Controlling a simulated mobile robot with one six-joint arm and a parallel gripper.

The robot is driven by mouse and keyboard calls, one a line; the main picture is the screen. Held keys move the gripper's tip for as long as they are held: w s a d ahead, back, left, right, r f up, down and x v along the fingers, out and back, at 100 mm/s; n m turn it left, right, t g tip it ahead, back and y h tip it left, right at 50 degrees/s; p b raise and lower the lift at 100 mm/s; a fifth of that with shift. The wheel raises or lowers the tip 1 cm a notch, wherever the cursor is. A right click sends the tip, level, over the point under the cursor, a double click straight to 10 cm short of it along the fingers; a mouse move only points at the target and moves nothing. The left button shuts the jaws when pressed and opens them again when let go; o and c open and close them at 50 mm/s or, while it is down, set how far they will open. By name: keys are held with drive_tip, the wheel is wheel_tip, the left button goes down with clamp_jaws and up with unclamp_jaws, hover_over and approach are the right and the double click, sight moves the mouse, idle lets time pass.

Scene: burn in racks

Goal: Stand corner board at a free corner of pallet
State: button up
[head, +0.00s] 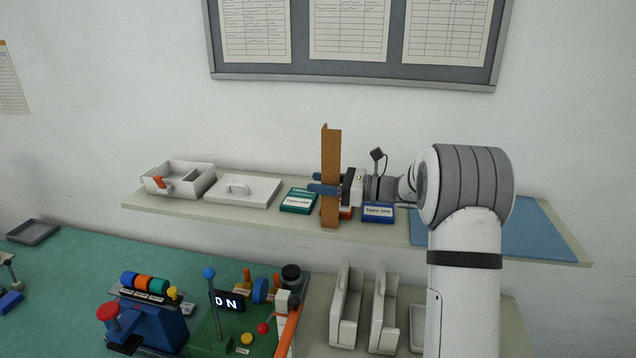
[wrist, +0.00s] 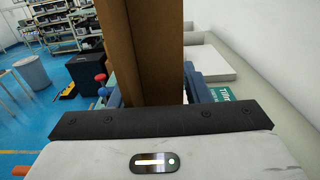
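The corner board is a tall brown angled strip (head: 331,160). It stands upright in my gripper (head: 323,184), whose blue fingers are shut on it around mid-height. In the head view its lower end overlaps the front of the wall shelf; I cannot tell whether it touches the shelf. In the wrist view the board (wrist: 143,45) fills the middle between the two fingers and hides what lies behind it. I cannot make out a pallet in either view.
The wall shelf (head: 400,238) holds a divided white bin (head: 178,178), a white lid (head: 243,190), a green box (head: 298,200), a blue box (head: 378,212) and a blue mat (head: 545,235). Below are a switch panel (head: 235,325) and white upright holders (head: 346,310).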

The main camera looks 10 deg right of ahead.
drive_tip(key=o, duration=0.3)
drive_tip(key=shift+o, duration=0.2)
